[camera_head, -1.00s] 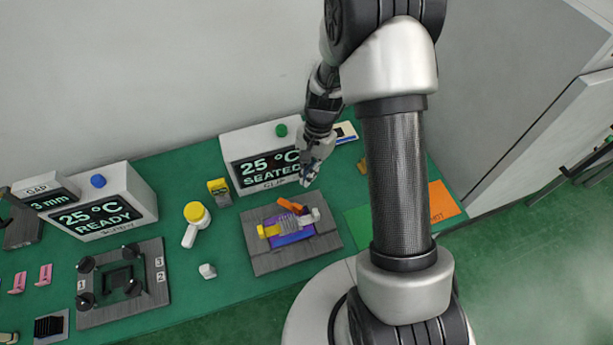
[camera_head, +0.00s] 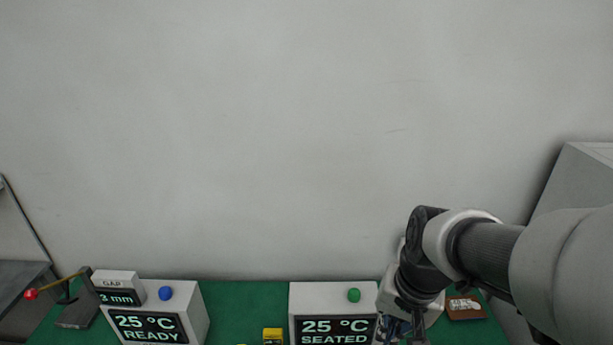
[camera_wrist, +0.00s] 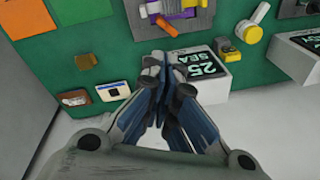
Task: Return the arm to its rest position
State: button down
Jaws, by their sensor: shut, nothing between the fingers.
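My arm folds in from the right in the head view. My gripper (camera_head: 398,328) is at the lower right there, beside the white box reading "25 °C SEATED" (camera_head: 312,297), and partly cut off by the frame's bottom edge. In the wrist view my gripper (camera_wrist: 160,65) has its fingers together with nothing between them. The "SEATED" box shows just right of the fingertips there (camera_wrist: 214,84). I cannot tell the exact gap between fingers and box.
A "25 °C READY" box (camera_head: 187,305) with a blue button and a red-tipped lever (camera_head: 62,287) stand at the left. A small brown box (camera_head: 465,307) sits right of my gripper. A wall rises behind the green table (camera_head: 250,297). A grey cabinet (camera_head: 585,165) stands at the right.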

jog(key=s+r+n+t+b, duration=0.1)
jog(key=s+r+n+t, duration=0.2)
jog(key=s, duration=0.9)
jog(key=shift+r+n+h+b, duration=0.4)
jog(key=shift+r+n, duration=0.3)
jog(key=shift+r, duration=0.2)
